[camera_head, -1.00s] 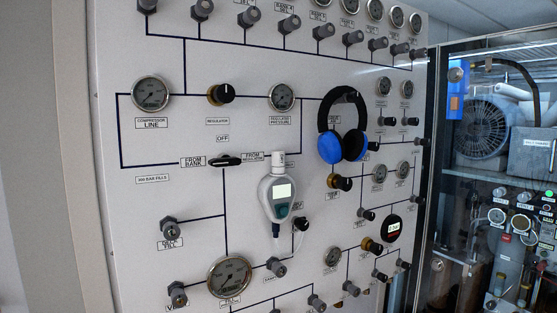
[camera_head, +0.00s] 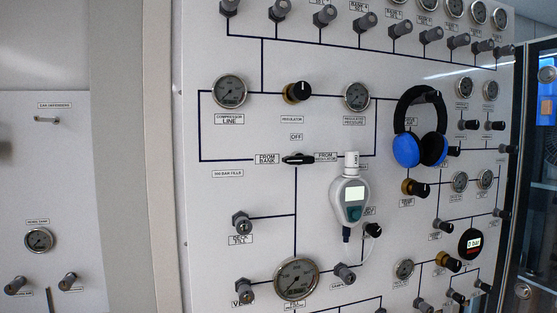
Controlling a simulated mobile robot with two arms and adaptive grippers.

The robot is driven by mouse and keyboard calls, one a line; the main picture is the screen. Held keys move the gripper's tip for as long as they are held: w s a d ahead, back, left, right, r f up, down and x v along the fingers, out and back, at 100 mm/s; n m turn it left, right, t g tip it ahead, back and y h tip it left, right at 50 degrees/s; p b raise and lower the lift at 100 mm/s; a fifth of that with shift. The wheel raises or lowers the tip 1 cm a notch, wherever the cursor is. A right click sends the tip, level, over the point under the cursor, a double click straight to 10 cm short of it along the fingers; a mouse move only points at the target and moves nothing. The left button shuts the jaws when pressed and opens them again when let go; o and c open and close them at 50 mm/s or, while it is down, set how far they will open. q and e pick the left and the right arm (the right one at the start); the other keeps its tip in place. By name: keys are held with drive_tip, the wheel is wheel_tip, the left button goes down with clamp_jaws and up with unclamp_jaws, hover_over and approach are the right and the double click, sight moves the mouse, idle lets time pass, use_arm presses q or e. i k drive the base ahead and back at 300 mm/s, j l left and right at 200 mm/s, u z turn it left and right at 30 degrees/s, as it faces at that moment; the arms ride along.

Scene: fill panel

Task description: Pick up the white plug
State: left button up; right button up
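A white handheld meter (camera_head: 350,199) with a small display hangs on the grey fill panel (camera_head: 213,195). A white cylindrical piece (camera_head: 352,163) sits upright at its top; I cannot tell whether this is the white plug. A pale tube (camera_head: 371,252) loops from near the valve at the meter's lower right down toward the fitting under the meter. No other white plug stands out in this view. Neither of my grippers is in view.
Blue-and-black ear defenders (camera_head: 419,125) hang right of the meter. Gauges, knobs and valves stick out across the panel, including a large gauge (camera_head: 297,279) at the bottom. A glass-fronted cabinet (camera_head: 540,200) stands at right. A second panel (camera_head: 60,160) is at left.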

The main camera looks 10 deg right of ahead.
sight(352, 158)
drive_tip(key=l+u, duration=1.15)
drive_tip(key=j, duration=0.05)
